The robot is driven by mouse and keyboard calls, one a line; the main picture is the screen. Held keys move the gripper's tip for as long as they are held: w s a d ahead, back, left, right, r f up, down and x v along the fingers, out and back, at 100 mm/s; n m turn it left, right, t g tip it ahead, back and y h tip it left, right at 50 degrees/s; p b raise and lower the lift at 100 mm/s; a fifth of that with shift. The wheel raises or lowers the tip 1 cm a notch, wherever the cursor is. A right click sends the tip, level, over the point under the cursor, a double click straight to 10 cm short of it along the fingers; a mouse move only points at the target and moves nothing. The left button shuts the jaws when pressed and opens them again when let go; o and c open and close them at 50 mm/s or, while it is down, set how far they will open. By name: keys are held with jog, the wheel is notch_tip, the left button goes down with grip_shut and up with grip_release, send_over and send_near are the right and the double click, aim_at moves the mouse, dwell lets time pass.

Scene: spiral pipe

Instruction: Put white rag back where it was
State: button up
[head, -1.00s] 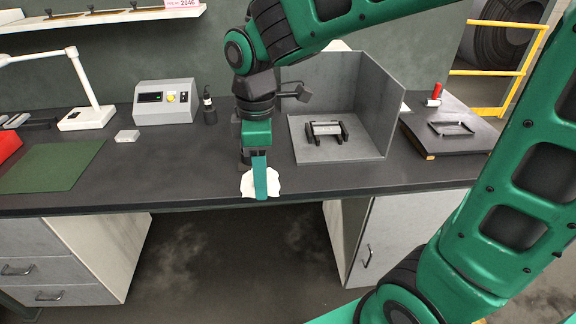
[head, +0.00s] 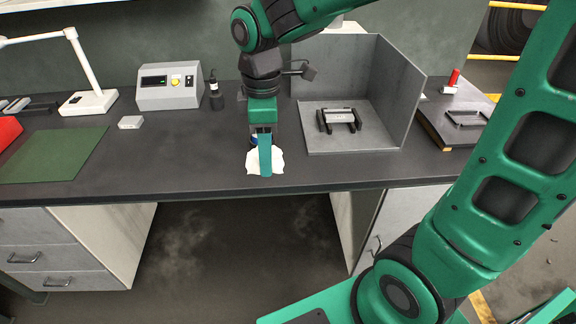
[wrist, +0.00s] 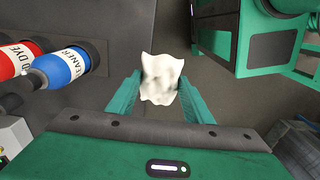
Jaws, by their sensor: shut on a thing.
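The white rag (head: 280,161) is held between the fingers of my gripper (head: 265,160), over the front part of the dark bench. The gripper points down, and its teal finger covers the middle of the rag. In the wrist view the crumpled rag (wrist: 162,78) sits between the two teal fingertips (wrist: 160,95). I cannot tell whether the rag touches the bench top.
A grey corner box (head: 390,95) with a small fixture (head: 339,118) stands right. A green mat (head: 55,155) lies left. The wrist view shows a red bottle (wrist: 15,57) and a blue cleaner bottle (wrist: 65,68).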

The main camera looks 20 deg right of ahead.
send_over(292, 171)
notch_tip(292, 171, down, 6)
jog(key=shift+w+f, duration=0.15)
jog(key=shift+f, duration=2)
jog(key=shift+f, duration=0.2)
